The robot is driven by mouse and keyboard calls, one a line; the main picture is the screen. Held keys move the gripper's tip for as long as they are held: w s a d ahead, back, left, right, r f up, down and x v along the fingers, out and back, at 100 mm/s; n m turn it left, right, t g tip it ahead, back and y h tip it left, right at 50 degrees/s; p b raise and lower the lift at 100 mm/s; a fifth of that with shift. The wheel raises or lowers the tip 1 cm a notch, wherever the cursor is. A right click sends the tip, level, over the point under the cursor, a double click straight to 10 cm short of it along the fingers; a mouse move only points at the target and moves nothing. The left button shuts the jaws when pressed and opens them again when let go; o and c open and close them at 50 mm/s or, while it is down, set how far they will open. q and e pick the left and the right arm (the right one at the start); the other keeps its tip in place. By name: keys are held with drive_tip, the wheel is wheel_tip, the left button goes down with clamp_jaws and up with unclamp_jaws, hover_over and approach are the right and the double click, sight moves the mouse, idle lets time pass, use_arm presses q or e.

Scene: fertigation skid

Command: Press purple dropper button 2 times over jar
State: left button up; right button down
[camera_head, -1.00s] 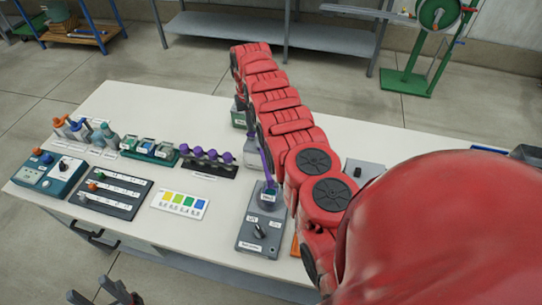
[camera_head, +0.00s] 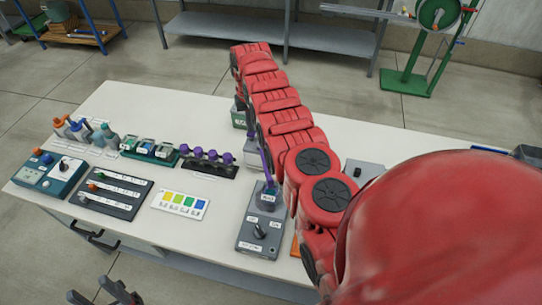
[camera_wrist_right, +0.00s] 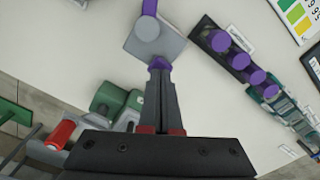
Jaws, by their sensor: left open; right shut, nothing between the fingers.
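The purple button (camera_wrist_right: 160,63) of the dropper shows at my right fingertips in the right wrist view. My right gripper (camera_wrist_right: 159,72) is shut with nothing between its fingers; its tips overlap the button's edge, and I cannot tell whether they touch. The button is on a grey dropper body (camera_wrist_right: 172,46), which also shows in the head view (camera_head: 253,152) beside my red arm. A purple tube (camera_head: 264,163) slants toward the small labelled jar (camera_head: 267,199) on a grey knobbed unit. In the head view my right gripper is hidden behind my arm. My left gripper (camera_head: 100,298) is open at the bottom edge.
A rack with several purple knobs (camera_head: 208,163) and a green rack (camera_head: 151,151) stand left of the dropper. A colour chart (camera_head: 180,204) lies in front. A green box (camera_head: 240,118) stands behind the dropper. The white tabletop (camera_head: 150,105) is clear at the back left.

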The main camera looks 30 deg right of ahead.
drive_tip(key=shift+f+b, duration=1.05)
drive_tip(key=shift+f, duration=0.15)
drive_tip(key=shift+r, duration=0.2)
drive_tip(key=shift+r+p, duration=1.25)
drive_tip(key=shift+p, duration=0.1)
drive_tip(key=shift+r+p, duration=0.5)
drive_tip(key=shift+r, duration=0.1)
wheel_tip(320, 180, up, 3)
drive_tip(key=shift+f+p, duration=0.1)
drive_tip(key=shift+p, duration=0.7)
wheel_tip(320, 180, up, 2)
